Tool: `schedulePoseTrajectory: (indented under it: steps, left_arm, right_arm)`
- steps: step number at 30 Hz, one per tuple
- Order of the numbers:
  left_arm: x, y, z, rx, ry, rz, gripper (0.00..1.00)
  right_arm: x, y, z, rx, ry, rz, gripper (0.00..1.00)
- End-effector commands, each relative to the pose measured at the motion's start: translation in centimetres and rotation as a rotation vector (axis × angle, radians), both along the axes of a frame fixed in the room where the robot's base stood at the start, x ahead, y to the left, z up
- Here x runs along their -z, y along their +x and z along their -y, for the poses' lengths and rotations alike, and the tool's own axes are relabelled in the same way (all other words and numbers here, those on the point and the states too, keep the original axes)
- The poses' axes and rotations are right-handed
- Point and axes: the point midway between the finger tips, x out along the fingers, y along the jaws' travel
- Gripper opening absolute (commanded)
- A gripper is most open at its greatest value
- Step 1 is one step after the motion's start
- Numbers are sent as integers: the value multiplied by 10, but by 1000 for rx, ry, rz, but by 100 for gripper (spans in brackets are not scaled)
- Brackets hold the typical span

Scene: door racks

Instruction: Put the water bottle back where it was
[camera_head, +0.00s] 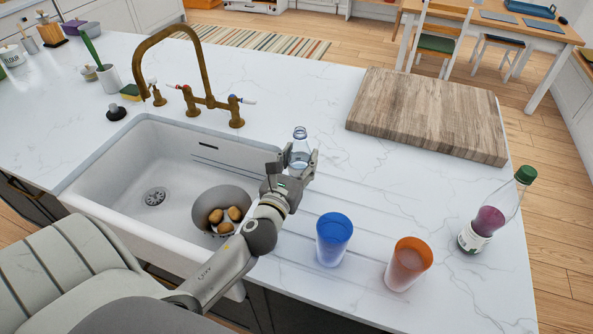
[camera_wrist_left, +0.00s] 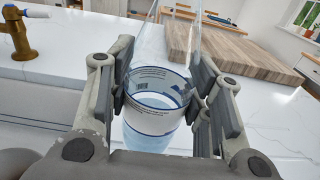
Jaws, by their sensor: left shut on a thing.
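The water bottle (camera_head: 300,149) is clear with a white and blue label. It stands upright at the right side of the sink, above the edge of the white counter. My left gripper (camera_head: 301,165) is shut on the bottle, with its fingers on both sides. In the left wrist view the bottle (camera_wrist_left: 158,98) fills the space between the fingers of my left gripper (camera_wrist_left: 160,95). Its label shows, and its base is partly hidden by the gripper body. I cannot tell whether it touches the counter. My right gripper is not in view.
The sink (camera_head: 120,165) holds a bowl (camera_head: 205,205) with brown items. A blue cup (camera_head: 333,238), an orange cup (camera_head: 408,264) and a green-capped bottle (camera_head: 497,212) stand to the right. A wooden board (camera_head: 430,113) lies behind. A brass tap (camera_head: 207,100) rises behind the sink. Counter between bottle and board is clear.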

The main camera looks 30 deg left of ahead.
Motion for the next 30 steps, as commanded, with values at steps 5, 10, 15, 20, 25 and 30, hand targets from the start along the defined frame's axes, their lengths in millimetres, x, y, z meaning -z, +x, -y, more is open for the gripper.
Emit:
schedulePoseTrajectory:
  steps: [5,10,15,20,25,30]
  left_arm:
    - [21,-1,-9,-2,-4,-3,15]
    - [38,-1,-8,-1,-3,-1,15]
    - [40,-1,-8,2,1,-1,15]
    - [40,-1,-8,2,1,-1,15]
    - [43,-1,-8,1,1,-1,53]
    - [43,-1,-8,1,1,-2,68]
  right_arm:
    - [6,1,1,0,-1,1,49]
    - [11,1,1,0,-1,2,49]
    - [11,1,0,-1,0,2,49]
    - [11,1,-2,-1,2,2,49]
    - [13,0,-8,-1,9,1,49]
    - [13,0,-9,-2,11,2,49]
